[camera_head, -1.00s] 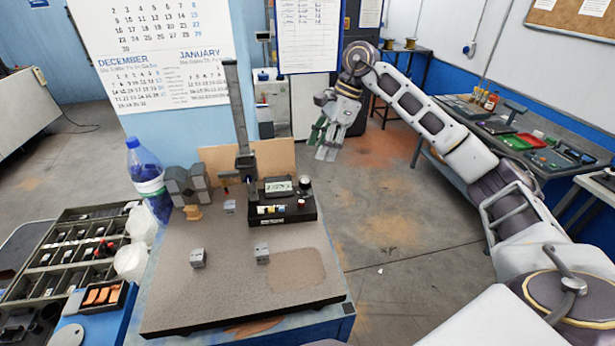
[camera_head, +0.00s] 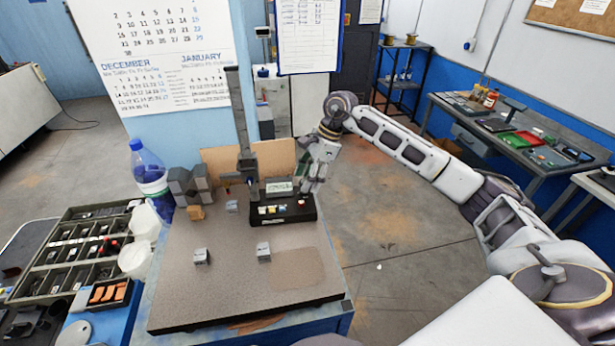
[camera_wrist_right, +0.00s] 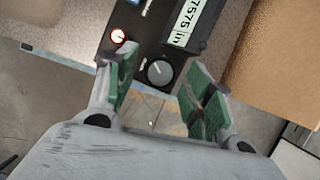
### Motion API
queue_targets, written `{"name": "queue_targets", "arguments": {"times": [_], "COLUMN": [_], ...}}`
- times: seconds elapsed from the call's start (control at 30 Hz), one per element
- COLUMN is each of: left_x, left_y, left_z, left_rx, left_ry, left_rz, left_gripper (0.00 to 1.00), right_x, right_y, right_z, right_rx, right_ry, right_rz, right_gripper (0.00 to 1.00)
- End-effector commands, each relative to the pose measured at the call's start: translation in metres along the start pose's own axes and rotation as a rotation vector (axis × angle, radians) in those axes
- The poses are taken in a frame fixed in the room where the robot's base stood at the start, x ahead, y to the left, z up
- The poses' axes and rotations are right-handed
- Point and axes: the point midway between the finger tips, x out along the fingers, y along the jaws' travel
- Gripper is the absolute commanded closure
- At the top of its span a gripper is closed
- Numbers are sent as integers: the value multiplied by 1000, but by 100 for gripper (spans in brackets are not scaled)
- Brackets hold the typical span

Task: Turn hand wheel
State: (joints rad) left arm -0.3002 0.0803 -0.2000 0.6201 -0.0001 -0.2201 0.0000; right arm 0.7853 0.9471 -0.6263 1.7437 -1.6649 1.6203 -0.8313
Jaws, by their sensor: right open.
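A height gauge with a tall dark column (camera_head: 240,120) and a black base (camera_head: 270,218) stands at the back of the grey stone plate (camera_head: 190,290). In the right wrist view, a round grey knob (camera_wrist_right: 159,71), which looks like the hand wheel, sits on the black base, framed between my fingertips. In the head view my gripper hides it. My right gripper (camera_head: 308,186) is open and empty at the right end of the gauge. Its green-padded fingers (camera_wrist_right: 162,88) lie to either side of the knob in the picture; contact cannot be told. My left gripper is not in view.
A small red-lit button (camera_wrist_right: 118,36) and a display (camera_wrist_right: 187,22) are near the knob. Two small grey blocks (camera_head: 201,257) (camera_head: 264,252) stand on the plate. A blue bottle (camera_head: 148,170) and parts tray (camera_head: 75,250) are at left. The plate's front is clear.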

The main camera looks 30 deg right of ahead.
Motion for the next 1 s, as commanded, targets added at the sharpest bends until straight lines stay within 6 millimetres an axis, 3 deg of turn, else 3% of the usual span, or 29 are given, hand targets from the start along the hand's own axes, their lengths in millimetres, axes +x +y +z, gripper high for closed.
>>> {"name": "queue_targets", "arguments": {"times": [0.4,0.73,1.0], "left_x": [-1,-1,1], "left_y": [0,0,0], "left_z": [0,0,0], "left_rx": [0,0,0], "left_ry": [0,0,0], "left_rz": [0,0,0], "left_gripper": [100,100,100], "right_x": [5,5,5], "right_y": [0,0,0], "right_z": [0,0,0], "right_rx": [0,0,9], "right_ry": [0,0,0], "right_rz": [1,1,-4], "right_gripper": [49,92,94]}}
